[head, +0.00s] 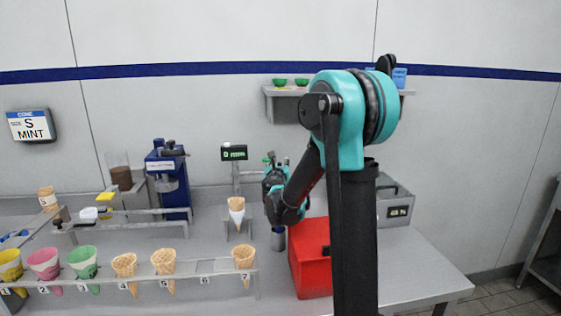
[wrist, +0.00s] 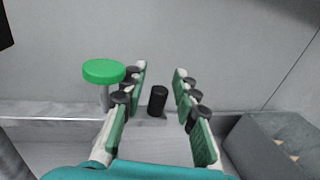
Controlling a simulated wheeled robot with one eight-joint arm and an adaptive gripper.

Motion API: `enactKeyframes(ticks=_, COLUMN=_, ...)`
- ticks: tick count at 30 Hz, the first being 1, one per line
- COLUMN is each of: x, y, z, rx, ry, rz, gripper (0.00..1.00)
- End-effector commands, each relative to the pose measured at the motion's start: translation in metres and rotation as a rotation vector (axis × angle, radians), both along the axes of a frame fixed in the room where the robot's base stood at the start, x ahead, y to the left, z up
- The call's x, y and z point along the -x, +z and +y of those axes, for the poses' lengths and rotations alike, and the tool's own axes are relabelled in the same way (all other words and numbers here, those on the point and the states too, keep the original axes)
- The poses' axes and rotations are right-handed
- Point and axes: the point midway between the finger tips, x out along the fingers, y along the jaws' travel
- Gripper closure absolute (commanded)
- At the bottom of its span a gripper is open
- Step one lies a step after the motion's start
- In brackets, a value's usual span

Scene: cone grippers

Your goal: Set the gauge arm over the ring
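My gripper (wrist: 160,85) is open in the wrist view, its two green-padded fingers well apart. A short black cylinder (wrist: 157,101), perhaps the gauge arm's handle, shows between the fingers; I cannot see contact with either. A green round knob on a post (wrist: 104,71) is just left of the left finger. In the head view my gripper (head: 275,163) points away, right of a small display on a post (head: 234,152), seemingly the gauge. Below the display a wafer cone (head: 237,208) sits upright in a holder, likely the ring. The gauge arm cannot be made out clearly.
A red box (head: 310,258) stands right of my gripper on the counter. A rail (head: 205,279) in front holds several cones. A blue machine (head: 168,180) stands at left, a grey box with a display (head: 397,204) at right. A wall shelf (head: 285,103) is behind.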

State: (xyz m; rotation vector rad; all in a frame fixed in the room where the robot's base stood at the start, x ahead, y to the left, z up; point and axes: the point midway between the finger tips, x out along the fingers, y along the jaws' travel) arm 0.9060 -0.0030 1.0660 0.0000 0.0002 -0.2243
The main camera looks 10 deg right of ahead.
Motion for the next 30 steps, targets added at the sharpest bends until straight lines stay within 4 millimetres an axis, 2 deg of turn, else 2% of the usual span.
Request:
enactKeyframes(ticks=3, x=-0.016, y=0.0, z=-0.004, rx=0.0, ry=-0.001, rz=0.0, gripper=0.71)
enactKeyframes(ticks=6, x=-0.023, y=0.0, z=-0.006, rx=0.0, ry=0.0, rz=0.0, gripper=0.71)
enactKeyframes(ticks=17, x=-0.028, y=0.0, z=-0.007, rx=0.0, ry=0.0, rz=0.0, gripper=0.71)
enactKeyframes(ticks=24, x=-0.028, y=0.0, z=-0.006, rx=0.0, ry=0.0, rz=0.0, gripper=0.98)
enactKeyframes(ticks=30, x=-0.028, y=0.0, z=-0.006, rx=0.0, ry=0.0, rz=0.0, gripper=1.0)
